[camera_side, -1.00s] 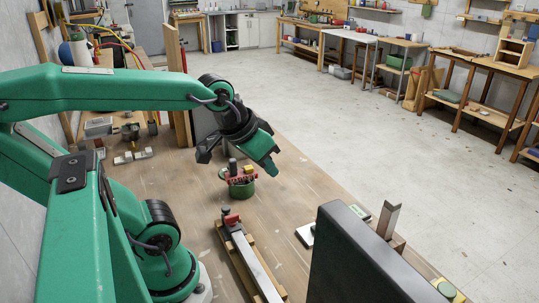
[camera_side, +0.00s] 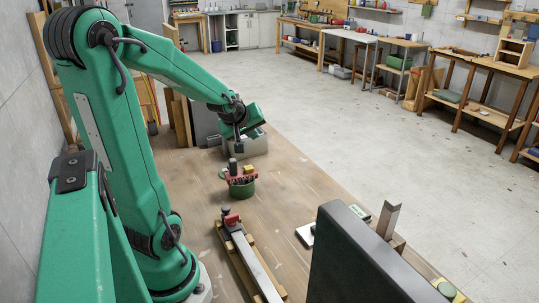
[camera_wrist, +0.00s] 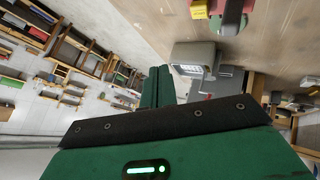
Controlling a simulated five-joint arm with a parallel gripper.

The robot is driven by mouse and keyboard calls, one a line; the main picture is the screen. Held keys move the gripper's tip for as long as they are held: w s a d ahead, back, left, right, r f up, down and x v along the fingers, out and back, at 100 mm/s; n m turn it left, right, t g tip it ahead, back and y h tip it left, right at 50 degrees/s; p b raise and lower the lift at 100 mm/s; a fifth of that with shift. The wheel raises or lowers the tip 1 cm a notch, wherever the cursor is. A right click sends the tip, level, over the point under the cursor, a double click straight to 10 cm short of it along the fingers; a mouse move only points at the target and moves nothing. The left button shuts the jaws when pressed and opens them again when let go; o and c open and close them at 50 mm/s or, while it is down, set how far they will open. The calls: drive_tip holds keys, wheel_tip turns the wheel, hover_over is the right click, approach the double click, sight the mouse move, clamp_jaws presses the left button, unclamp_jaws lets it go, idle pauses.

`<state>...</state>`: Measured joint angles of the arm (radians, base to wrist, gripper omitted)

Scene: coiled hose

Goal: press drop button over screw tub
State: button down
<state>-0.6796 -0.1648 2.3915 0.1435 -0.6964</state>
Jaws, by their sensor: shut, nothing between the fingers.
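My gripper (camera_side: 248,134) is in the air toward the far part of the wooden bench. In the wrist view its green jaws (camera_wrist: 158,78) are together with nothing between them. A grey box (camera_side: 256,148) shows just below and behind my gripper in the side view. In the wrist view, the box (camera_wrist: 193,51) has a pale panel. I cannot make out a drop button.
A metal bar on a wooden stand (camera_side: 253,265) lies in the near part of the bench. A large dark panel (camera_side: 365,262) stands at the near right and hides part of the bench. Boards (camera_side: 181,122) stand at the far left. The bench between bar and tub is clear.

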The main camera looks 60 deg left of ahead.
sight(247, 169)
drive_tip(key=shift+s+a+f+n+y, duration=0.15)
drive_tip(key=shift+a+n, duration=0.1)
drive_tip(key=shift+a, duration=0.3)
drive_tip(key=shift+s+a+f+n+y, duration=0.15)
drive_tip(key=shift+a+n, duration=0.15)
drive_tip(key=shift+a, duration=0.2)
drive_tip(key=shift+s+a+f+n, duration=0.15)
drive_tip(key=shift+a+n, duration=0.1)
drive_tip(key=shift+a, duration=0.3)
drive_tip(key=shift+w+f, duration=0.1)
drive_tip(key=shift+f, duration=0.1)
drive_tip(key=shift+f, duration=4.2)
drive_tip(key=shift+f, duration=0.25)
drive_tip(key=shift+f, duration=0.2)
drive_tip(key=shift+f, duration=0.6)
drive_tip(key=shift+r, duration=1.05)
